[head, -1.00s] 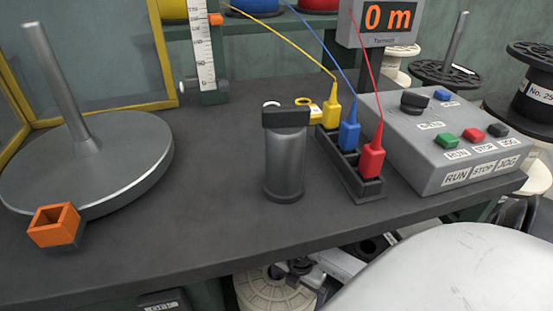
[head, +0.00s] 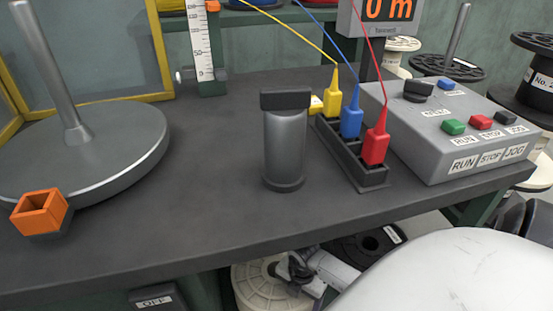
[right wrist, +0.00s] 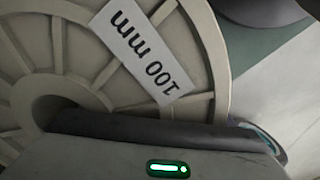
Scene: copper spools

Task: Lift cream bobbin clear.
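The cream bobbin (head: 245,290) is low under the table's front edge in the head view, partly cut off by the frame bottom. Its spoked flange (right wrist: 105,60) with a "100 mm" label fills much of the right wrist view. My right gripper (head: 300,270) is at the bobbin's right side in the head view, its dark fingers over the flange near the hub. In the right wrist view a dark finger crosses in front of the hub opening. Finger spacing and any grip on the bobbin are hidden. My left gripper is in neither view.
The dark table (head: 230,235) overhangs the bobbin. A black spool (head: 372,246) is just right of my right gripper.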

